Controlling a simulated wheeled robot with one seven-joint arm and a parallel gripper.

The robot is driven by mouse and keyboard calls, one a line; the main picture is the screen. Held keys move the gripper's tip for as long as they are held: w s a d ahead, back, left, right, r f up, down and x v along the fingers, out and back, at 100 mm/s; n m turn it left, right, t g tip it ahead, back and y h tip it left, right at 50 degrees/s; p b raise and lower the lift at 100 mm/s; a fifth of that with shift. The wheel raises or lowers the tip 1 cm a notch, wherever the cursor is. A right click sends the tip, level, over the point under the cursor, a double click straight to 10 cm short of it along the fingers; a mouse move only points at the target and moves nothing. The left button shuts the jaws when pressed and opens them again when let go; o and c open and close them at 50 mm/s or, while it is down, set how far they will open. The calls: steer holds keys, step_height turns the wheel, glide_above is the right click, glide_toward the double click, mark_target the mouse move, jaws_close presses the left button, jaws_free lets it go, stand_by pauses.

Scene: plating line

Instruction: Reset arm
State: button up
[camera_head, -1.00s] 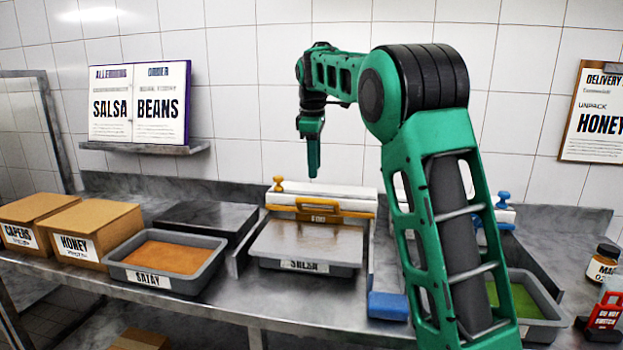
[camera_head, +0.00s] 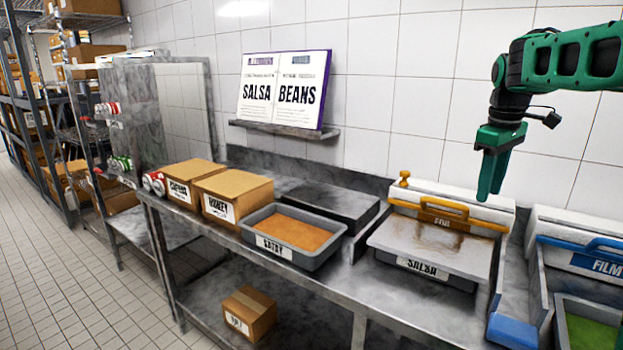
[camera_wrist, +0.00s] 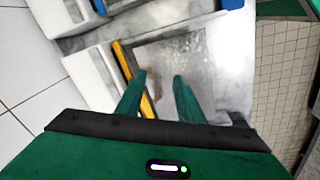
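My gripper (camera_head: 491,188) hangs at the end of my green arm at the right of the head view, fingers pointing down. It is above the steel counter, in front of the tiled wall and over the area of the salsa pan (camera_head: 421,266). In the wrist view my gripper (camera_wrist: 159,76) shows two green fingers apart with nothing held between them. Below them is the film-like sheet (camera_wrist: 172,62) over a pan, beside a yellow-orange bar (camera_wrist: 135,78).
A satay pan (camera_head: 270,244), a honey box (camera_head: 219,208) and another carton (camera_head: 174,192) stand left on the counter. A film dispenser (camera_head: 590,262) with a blue handle stands at right. An open book (camera_head: 298,90) rests on a wall shelf. Tiled floor at left is clear.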

steer(key=s+f+m, duration=0.4)
steer(key=s+f, duration=0.1)
steer(key=s, duration=0.7)
steer(key=s+a+f+m+g, duration=0.1)
steer(key=s+f+m, duration=0.3)
steer(key=s, duration=0.8)
steer(key=s+f+m+y, duration=0.1)
steer(key=s+f+m, duration=0.3)
steer(key=s+f, duration=0.4)
steer(key=s, duration=0.3)
steer(key=shift+s+a, duration=0.35)
steer(key=shift+s, duration=0.05)
steer(key=shift+f+g, duration=0.1)
steer(key=shift+g, duration=0.2)
steer(key=shift+w+f, duration=0.25)
steer(key=shift+w, duration=0.4)
